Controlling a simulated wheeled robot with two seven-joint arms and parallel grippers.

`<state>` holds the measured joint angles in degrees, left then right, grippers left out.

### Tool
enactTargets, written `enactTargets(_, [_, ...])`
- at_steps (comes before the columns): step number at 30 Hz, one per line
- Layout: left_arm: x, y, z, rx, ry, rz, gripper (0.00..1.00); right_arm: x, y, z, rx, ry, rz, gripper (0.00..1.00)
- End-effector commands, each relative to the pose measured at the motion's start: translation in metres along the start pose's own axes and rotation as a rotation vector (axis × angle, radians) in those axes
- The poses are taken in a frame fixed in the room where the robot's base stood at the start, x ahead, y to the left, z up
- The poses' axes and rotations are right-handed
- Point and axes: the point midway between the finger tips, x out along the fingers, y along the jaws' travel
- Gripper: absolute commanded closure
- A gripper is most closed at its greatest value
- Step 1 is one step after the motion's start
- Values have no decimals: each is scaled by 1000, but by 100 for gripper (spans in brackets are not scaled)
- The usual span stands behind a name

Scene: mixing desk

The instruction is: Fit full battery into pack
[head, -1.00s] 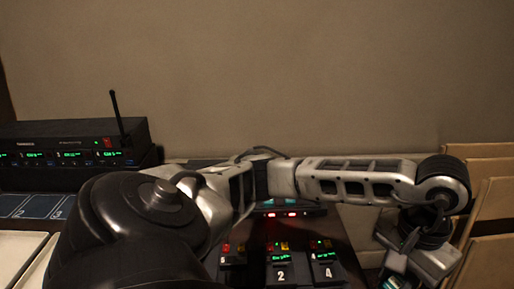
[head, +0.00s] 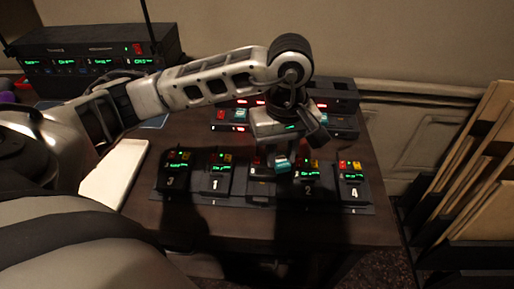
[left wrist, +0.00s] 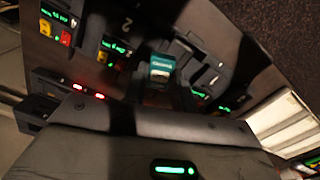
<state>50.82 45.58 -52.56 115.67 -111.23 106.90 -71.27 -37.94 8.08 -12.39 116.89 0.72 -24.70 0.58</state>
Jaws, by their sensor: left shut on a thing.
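My left gripper (head: 283,158) points down over the row of packs on the desk. It is shut on a battery with a teal end (head: 281,164), which also shows in the left wrist view (left wrist: 162,66). The battery is over the middle pack (head: 262,186), between the packs numbered 1 (head: 215,184) and 2 (head: 309,190). The arm and shadow partly hide that pack, and I cannot tell whether the battery touches it. Pack 3 (head: 171,182) is at the left end and pack 4 (head: 351,191) at the right end. My right gripper is out of view.
A charger (head: 345,122) with red lights and teal-ended batteries (head: 238,115) stands behind the row. A pale tray (head: 118,172) lies at left, below a receiver unit (head: 95,58) with antennas. Cardboard panels (head: 478,150) stand at right beyond the desk edge.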

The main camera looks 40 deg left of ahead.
Motion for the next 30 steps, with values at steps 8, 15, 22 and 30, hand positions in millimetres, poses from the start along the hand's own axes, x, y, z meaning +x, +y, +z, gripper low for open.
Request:
enactTargets(8, [9, -11, -6, -877, -2, -2, 86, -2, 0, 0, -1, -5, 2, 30])
enactTargets(15, [16, -19, -10, -1631, -1, -1, 86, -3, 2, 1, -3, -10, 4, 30])
enactTargets(22, [22, -27, -14, -2306, 2, 1, 86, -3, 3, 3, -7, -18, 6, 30])
enactTargets(30, [26, -32, -16, -2750, 3, 5, 86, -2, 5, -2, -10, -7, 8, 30])
